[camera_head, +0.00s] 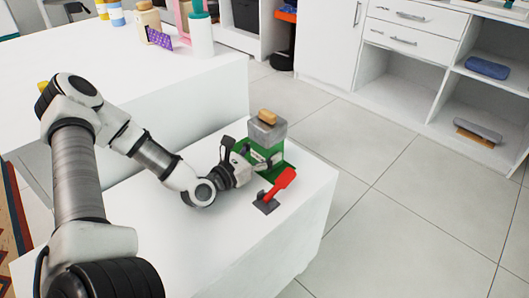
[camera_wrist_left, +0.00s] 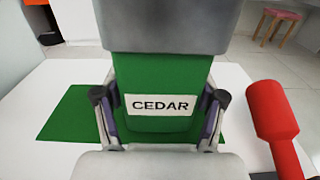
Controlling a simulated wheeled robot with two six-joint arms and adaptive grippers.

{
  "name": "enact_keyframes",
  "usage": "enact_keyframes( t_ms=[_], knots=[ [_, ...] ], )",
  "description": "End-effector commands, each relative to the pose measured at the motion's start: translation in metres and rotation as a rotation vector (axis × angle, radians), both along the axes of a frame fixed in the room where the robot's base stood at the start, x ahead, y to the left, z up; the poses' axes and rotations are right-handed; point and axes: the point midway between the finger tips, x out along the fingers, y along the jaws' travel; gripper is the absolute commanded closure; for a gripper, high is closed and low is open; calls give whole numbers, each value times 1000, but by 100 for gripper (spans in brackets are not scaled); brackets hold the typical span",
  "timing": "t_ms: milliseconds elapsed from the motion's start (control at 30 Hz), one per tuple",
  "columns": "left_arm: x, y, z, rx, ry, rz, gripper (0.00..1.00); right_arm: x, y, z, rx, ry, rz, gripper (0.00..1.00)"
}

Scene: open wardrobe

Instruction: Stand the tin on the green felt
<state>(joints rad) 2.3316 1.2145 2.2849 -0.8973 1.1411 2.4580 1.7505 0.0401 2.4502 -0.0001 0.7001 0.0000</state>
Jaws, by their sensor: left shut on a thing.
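The tin (camera_head: 268,130) is a green box with a grey lid and a wooden knob. In the left wrist view the tin (camera_wrist_left: 160,75) fills the middle, upright, with a white CEDAR label facing me. My left gripper (camera_head: 250,162) is shut on it, one finger on each side. The green felt (camera_head: 289,167) lies flat on the white table. In the left wrist view the felt (camera_wrist_left: 65,115) shows behind the tin and to its left. I cannot tell whether the tin's base touches the felt; its lower part is hidden by my gripper. My right gripper is not in view.
A red-handled thing with a dark base (camera_head: 280,184) stands close to the right of my left gripper. The white table's (camera_head: 215,235) front is clear. A second white table (camera_head: 190,85) behind holds bottles and boxes. An open wardrobe (camera_head: 425,75) stands at the back right.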

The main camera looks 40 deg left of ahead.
Motion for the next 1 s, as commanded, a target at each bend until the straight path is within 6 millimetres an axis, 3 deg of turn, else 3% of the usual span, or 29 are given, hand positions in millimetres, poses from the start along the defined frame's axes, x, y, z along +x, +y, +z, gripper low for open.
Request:
enact_keyframes(
  t_ms=[33,67,100,567,767,1000],
  knots=[
    [0,0,-3,0,-1,0,73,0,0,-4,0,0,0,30],
    [0,0,-2,0,0,0,19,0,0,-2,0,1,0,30],
    [0,0,-1,0,0,0,5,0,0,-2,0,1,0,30],
    [-4,1,4,-3,1,2,5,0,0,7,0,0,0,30],
    [-35,5,11,-8,3,7,5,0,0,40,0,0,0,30],
    [-93,11,11,-1,6,6,5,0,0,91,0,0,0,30]
  ],
)
